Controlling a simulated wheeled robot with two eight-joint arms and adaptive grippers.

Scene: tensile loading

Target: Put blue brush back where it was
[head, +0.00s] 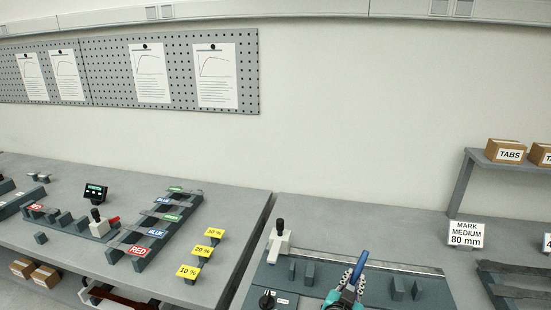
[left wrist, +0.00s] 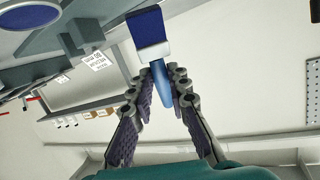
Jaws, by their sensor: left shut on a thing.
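The blue brush (head: 360,266) is in my left gripper (head: 350,282), low in the middle of the head view, in front of the right-hand table's fixture. In the left wrist view the brush (left wrist: 162,88) shows a light blue handle between the fingers and a wide dark blue end beyond them. My left gripper (left wrist: 162,76) is shut on the handle. My right gripper is in neither view.
The fixture plate (head: 325,264) on the right-hand table carries a black-knobbed clamp (head: 280,236) and small grey blocks (head: 397,288). A sign (head: 466,234) reads "MARK MEDIUM 80 mm". The left-hand table holds RED and BLUE label racks (head: 175,228) and yellow percent cards (head: 202,251).

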